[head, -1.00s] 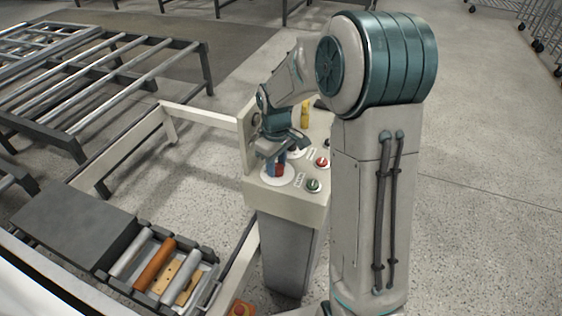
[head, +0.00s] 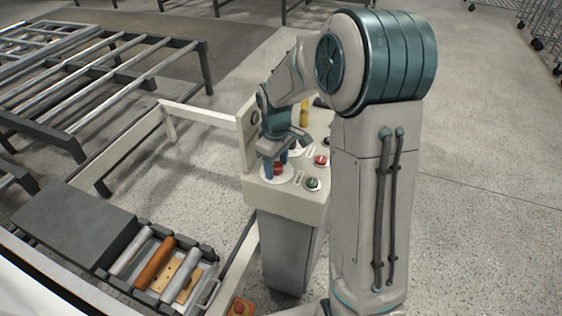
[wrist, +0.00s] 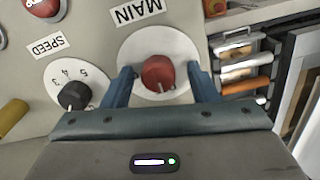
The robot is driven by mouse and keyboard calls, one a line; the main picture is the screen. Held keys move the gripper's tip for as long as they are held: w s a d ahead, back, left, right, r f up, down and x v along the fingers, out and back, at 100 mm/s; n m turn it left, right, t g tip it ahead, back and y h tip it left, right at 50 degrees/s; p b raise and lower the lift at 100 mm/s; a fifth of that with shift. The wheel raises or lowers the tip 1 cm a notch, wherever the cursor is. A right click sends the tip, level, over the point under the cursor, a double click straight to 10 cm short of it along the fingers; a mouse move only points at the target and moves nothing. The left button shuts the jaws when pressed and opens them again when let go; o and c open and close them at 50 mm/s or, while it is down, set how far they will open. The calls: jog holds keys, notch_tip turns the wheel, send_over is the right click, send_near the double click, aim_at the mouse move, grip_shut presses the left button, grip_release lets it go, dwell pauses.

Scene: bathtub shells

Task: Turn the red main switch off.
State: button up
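The red main switch (wrist: 158,72) is a round knob on a white disc beside the label MAIN in the wrist view. A pale mark shows on its lower edge there. In the head view the red switch (head: 278,169) is at the near left corner of the control panel. My gripper (wrist: 160,69) is open, with one blue finger on each side of the knob. Small gaps show between fingers and knob, so I see no contact. In the head view my gripper (head: 276,164) points down over the switch. The knob's underside is hidden.
The control panel (head: 260,192) also carries a red button (head: 321,160), a green button (head: 312,184) and a yellow handle (head: 304,113). A black speed dial (wrist: 72,96) sits left of the switch in the wrist view. A roller tray (head: 207,283) stands front left.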

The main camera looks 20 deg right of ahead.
aim_at(276, 165)
jog(key=shift+w+r, duration=0.1)
jog(key=shift+r, duration=0.1)
notch_tip(276, 165, up, 14)
jog(key=shift+f, duration=0.25)
dwell(0.4)
